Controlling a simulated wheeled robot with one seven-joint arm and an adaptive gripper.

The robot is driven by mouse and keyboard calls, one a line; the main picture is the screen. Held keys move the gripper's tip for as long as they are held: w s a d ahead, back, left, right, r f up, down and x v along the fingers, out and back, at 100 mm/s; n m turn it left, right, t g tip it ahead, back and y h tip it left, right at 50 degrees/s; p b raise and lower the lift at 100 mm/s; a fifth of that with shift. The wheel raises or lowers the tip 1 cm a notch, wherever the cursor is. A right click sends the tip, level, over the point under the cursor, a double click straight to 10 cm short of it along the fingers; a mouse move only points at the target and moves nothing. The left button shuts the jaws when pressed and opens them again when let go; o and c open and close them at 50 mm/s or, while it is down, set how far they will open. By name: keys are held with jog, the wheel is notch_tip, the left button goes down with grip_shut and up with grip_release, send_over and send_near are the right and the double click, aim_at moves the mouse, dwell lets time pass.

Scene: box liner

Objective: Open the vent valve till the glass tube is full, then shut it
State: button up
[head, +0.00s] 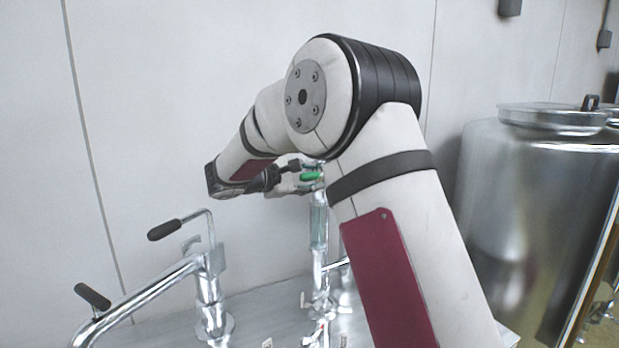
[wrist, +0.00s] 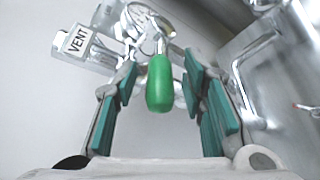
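The vent valve's green handle (wrist: 160,84) hangs between the fingers of my gripper (wrist: 161,75) in the wrist view. The fingers are open, with a gap on each side of the handle. A "VENT" label (wrist: 77,41) sits at upper left on the fitting. In the head view the green handle (head: 311,176) shows at the top of the upright glass tube (head: 318,226), with my gripper (head: 302,179) around it. The tube looks pale green; I cannot tell its liquid level. My arm hides what lies to its right.
A chrome pipe (head: 150,287) with black-handled levers (head: 164,230) stands at left on the metal top (head: 265,310). A large steel tank (head: 530,215) is at right. Small fittings (head: 317,335) are at the bottom centre. A pale wall (head: 190,80) is close behind.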

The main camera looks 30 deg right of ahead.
grip_shut()
